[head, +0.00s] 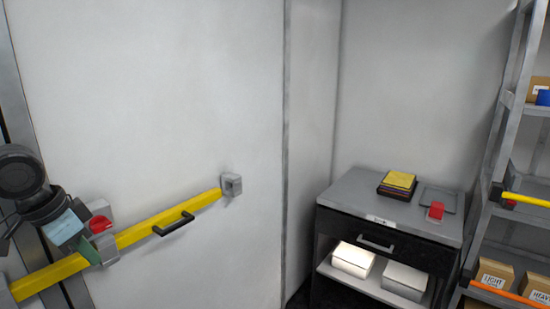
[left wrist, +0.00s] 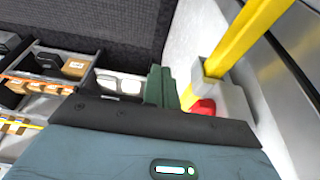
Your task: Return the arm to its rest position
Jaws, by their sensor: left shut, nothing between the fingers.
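My left gripper (head: 88,248) is at the lower left of the head view, in front of the yellow bar on the pale door. Its green fingers are shut with nothing between them; they also show in the left wrist view (left wrist: 160,86). A red knob (head: 100,224) on a grey bracket is close beside the gripper. In the left wrist view the red knob (left wrist: 203,107) is just right of the fingers. I cannot tell whether they touch. My right gripper is not in view.
The yellow bar (head: 145,232) with a black handle (head: 174,224) crosses the door (head: 160,110). A grey-topped cabinet (head: 350,200) holds yellow-topped books (head: 399,181) and a red item (head: 436,210). A shelf rack (head: 499,130) with boxes stands at right.

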